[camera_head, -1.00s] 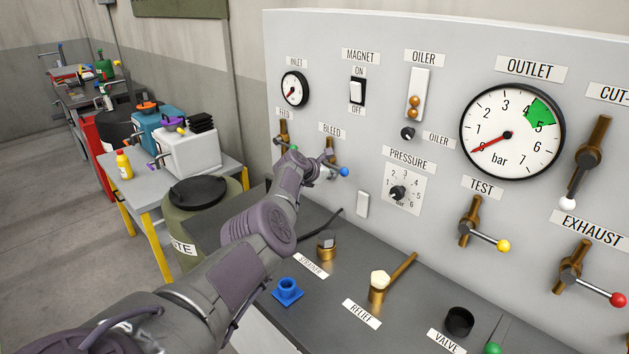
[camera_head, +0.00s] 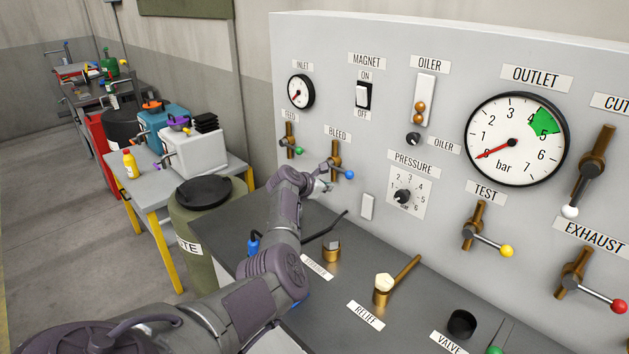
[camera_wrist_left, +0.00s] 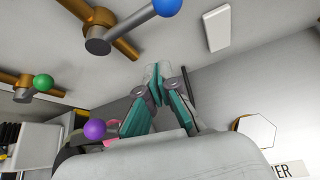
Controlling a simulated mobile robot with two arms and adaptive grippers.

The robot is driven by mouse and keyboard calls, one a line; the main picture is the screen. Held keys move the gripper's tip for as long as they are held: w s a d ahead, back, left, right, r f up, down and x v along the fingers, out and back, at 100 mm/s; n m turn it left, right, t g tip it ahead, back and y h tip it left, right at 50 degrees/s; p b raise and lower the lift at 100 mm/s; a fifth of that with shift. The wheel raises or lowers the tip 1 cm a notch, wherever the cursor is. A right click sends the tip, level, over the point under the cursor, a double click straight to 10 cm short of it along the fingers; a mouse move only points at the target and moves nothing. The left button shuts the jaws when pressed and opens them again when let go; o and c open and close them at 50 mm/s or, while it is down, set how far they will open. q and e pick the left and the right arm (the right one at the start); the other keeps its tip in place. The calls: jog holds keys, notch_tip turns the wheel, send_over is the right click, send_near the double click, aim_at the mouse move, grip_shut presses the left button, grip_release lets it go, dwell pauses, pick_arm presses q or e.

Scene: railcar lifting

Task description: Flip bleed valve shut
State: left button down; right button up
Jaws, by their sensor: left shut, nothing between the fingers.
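The bleed valve (camera_head: 335,162) is on the grey panel under the BLEED label (camera_head: 338,134). It has a brass body, and its short lever ends in a blue knob (camera_head: 349,174). The lever points right and slightly down. My left gripper (camera_head: 325,187) is just below and left of the blue knob, in front of the panel. In the left wrist view its fingertips (camera_wrist_left: 158,72) are together and empty, apart from the valve. That view also shows the bleed valve (camera_wrist_left: 92,18) and blue knob (camera_wrist_left: 168,6) at the top. My right gripper is out of view.
The feed valve (camera_head: 289,142) with its green knob (camera_head: 299,152) is close by on the left. A white plate (camera_head: 367,206) is on the panel below right. The dark bench (camera_head: 390,318) holds the strainer (camera_head: 332,250) and relief valve (camera_head: 383,290).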

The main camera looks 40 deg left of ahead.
pick_arm(q)
jog(key=shift+a+v, duration=0.15)
jog(key=shift+v, duration=1.25)
jog(key=shift+a+v, duration=0.15)
jog(key=shift+v, duration=1.25)
